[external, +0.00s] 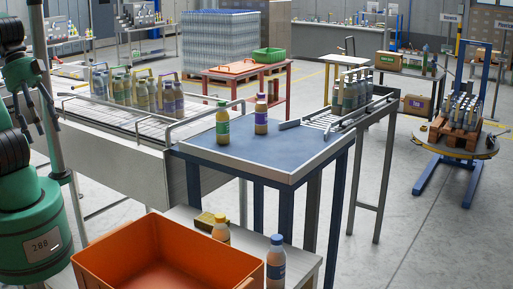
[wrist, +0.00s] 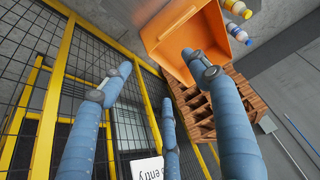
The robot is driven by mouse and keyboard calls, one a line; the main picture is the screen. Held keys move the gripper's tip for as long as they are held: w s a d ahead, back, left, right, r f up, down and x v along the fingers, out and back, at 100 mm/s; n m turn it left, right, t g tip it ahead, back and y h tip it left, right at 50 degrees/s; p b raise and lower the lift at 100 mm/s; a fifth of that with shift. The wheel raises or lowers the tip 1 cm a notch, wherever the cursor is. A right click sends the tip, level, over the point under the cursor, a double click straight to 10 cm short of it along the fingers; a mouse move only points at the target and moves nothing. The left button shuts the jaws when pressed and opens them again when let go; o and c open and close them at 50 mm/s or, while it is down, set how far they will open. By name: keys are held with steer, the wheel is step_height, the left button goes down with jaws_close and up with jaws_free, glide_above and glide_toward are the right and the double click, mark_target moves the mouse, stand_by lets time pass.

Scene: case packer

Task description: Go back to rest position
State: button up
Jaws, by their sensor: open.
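My gripper (wrist: 158,76) shows in the wrist view with its blue fingers spread wide and nothing between them. An orange bin (external: 165,256) stands in the front of the external view and looks empty where I see inside. The bin also shows tilted in the wrist view (wrist: 168,24), beyond the fingertips and apart from them. A green-labelled bottle (external: 222,124) and a purple-labelled bottle (external: 261,115) stand upright on the blue-topped table (external: 240,156).
Two bottles, one orange-capped (external: 220,231) and one blue-capped (external: 276,262), stand beside the bin. A conveyor (external: 120,118) carries several bottles behind. In the wrist view, a yellow-framed mesh fence (wrist: 62,62) fills the left and a wooden pallet (wrist: 192,108) lies below the bin.

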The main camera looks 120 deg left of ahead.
steer(key=shift+s+d+f, duration=0.1)
steer(key=shift+s, duration=0.2)
step_height(320, 180, down, 7)
steer(key=b, duration=0.7)
